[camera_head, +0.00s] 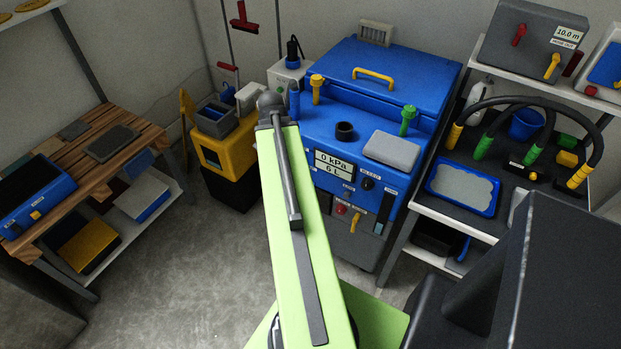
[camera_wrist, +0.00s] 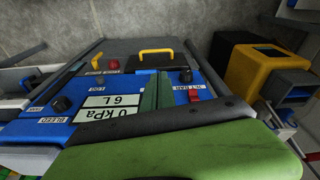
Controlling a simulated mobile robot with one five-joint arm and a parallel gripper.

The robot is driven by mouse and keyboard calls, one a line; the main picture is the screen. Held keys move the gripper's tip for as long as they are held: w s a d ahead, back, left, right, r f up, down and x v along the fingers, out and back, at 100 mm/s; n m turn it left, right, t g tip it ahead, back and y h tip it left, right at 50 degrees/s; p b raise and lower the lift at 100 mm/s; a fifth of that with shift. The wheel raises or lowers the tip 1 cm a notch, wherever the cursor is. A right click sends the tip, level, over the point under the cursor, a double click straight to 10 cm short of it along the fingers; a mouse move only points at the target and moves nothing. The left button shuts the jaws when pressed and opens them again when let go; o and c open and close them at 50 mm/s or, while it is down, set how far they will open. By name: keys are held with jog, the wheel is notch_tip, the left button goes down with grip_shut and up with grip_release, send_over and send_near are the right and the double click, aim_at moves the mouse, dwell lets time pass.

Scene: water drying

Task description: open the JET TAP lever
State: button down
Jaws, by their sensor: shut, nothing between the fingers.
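The JET TAP label (camera_wrist: 188,87) shows upside down on the blue machine's front panel in the wrist view. A small red lever (camera_wrist: 194,96) sits beside it, its lower end close to the dark edge of my gripper body. My gripper (camera_wrist: 158,77) has its two green fingers together and empty, over the panel between the display and the red lever. Whether the fingers touch the panel, I cannot tell. In the head view my green arm hides the gripper and the tap. The blue machine (camera_head: 331,130) stands at the back middle there.
The display (camera_head: 334,168) reads 0 kPa, 6 L. A black BLEED knob (camera_head: 367,183) and a red button (camera_head: 341,209) are on the same panel. A wooden bench (camera_head: 128,152) stands left, a shelf with hoses right. A yellow and black bin (camera_head: 228,155) is left of the machine. Floor at left is clear.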

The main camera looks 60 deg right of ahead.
jog(key=s+d+m, duration=0.2)
jog(key=s+d, duration=0.2)
jog(key=s, duration=0.1)
jog(key=shift+d, duration=0.2)
jog(key=d+f+b, duration=0.1)
jog(key=f+b, duration=0.8)
jog(key=d+f+b, duration=0.1)
jog(key=f+b, duration=0.4)
jog(key=shift+d, duration=0.35)
